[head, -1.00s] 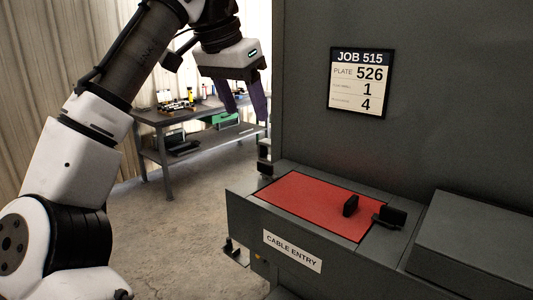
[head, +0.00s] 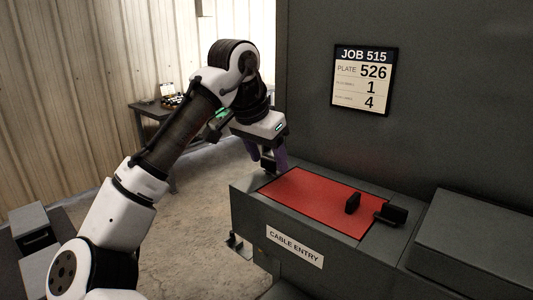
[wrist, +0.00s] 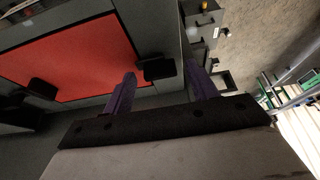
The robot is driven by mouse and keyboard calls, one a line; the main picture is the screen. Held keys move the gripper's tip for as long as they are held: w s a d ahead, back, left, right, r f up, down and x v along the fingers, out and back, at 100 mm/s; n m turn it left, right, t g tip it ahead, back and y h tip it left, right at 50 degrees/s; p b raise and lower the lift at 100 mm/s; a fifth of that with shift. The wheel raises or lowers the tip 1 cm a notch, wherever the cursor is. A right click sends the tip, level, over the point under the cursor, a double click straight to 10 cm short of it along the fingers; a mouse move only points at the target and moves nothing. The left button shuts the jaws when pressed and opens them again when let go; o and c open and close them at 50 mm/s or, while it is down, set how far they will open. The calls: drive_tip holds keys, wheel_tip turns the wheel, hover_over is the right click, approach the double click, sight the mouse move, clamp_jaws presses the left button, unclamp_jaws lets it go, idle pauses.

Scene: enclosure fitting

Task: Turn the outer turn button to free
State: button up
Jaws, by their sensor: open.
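A red plate (head: 315,200) lies in the top of the grey cable entry box; it also fills the upper left of the wrist view (wrist: 75,60). A black turn button (wrist: 156,68) sits at the plate's outer edge, at its left end in the head view, where my gripper mostly hides it. Another black turn button (head: 390,214) is at the plate's right end. A black upright grip (head: 352,203) stands on the plate. My gripper (head: 268,162) is open above the outer button, its purple fingers either side of it in the wrist view. Contact cannot be told.
A tall grey wall with a job sign (head: 362,80) rises behind the box. A grey raised block (head: 475,240) stands to the right. A "CABLE ENTRY" label (head: 295,246) is on the front. A workbench (head: 150,112) stands at the back left.

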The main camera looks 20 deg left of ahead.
drive_tip(key=c, duration=1)
drive_tip(key=shift+n, duration=0.3)
drive_tip(key=n+y, duration=0.2)
drive_tip(key=n, duration=0.2)
drive_tip(key=shift+d, duration=0.15)
drive_tip(key=n+y, duration=0.1)
drive_tip(key=n, duration=0.4)
drive_tip(key=shift+d+y, duration=0.1)
drive_tip(key=shift+y, duration=0.3)
drive_tip(key=n+g+y, duration=0.1)
drive_tip(key=n, duration=0.3)
drive_tip(key=shift+w, duration=0.1)
drive_tip(key=shift+w+d+n+g+y, duration=0.1)
drive_tip(key=shift+n+g+y, duration=0.25)
drive_tip(key=shift+n, duration=0.7)
drive_tip(key=shift+d+n+g+y, duration=0.15)
drive_tip(key=shift+n+g, duration=0.4)
drive_tip(key=shift+n, duration=0.5)
drive_tip(key=shift+a, duration=0.15)
